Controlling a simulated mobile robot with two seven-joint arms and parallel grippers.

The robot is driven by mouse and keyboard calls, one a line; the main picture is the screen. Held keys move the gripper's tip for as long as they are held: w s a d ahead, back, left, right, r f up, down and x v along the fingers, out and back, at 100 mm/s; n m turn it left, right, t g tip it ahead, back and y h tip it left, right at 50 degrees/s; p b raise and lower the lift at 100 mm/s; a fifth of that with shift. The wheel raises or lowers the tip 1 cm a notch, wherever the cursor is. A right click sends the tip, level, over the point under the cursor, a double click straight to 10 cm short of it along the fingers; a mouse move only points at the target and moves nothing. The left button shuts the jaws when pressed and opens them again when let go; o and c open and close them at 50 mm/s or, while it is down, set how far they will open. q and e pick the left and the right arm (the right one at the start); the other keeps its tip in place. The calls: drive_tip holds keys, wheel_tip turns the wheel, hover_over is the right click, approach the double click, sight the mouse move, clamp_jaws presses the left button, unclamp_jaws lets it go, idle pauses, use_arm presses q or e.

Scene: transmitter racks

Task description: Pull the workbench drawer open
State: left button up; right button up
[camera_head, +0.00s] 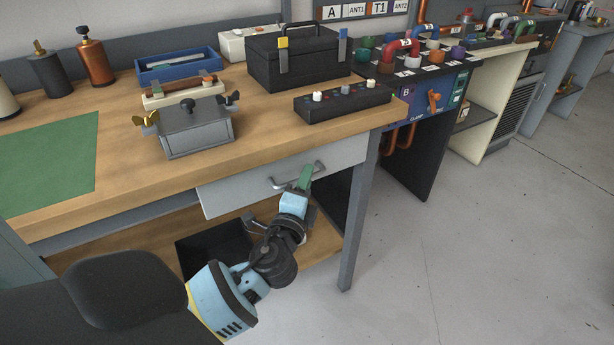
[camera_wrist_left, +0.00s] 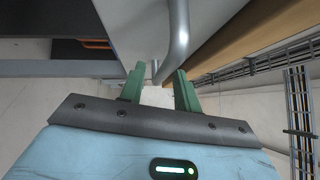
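The workbench drawer (camera_head: 240,187) has a light grey front under the right part of the wooden bench top, and it looks shut or nearly so. Its curved metal handle (camera_head: 283,183) is on the front. My left gripper (camera_head: 305,176) has green fingers and is at the right end of the handle. In the left wrist view, the fingers of my left gripper (camera_wrist_left: 159,88) are apart, and the handle (camera_wrist_left: 179,38) runs down toward the gap between them. I cannot tell whether they touch it. The drawer's underside (camera_wrist_left: 135,25) shows above. My right gripper is not in view.
The workbench (camera_head: 270,130) carries a black toolbox (camera_head: 300,62), a grey box (camera_head: 195,130) and a black control box (camera_head: 343,102). A bench leg (camera_head: 357,220) stands right of the drawer. A lower shelf (camera_head: 322,262) lies below. The floor (camera_head: 470,250) to the right is clear.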

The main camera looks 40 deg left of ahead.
use_arm(q)
drive_tip(key=shift+x, duration=0.75)
clamp_jaws()
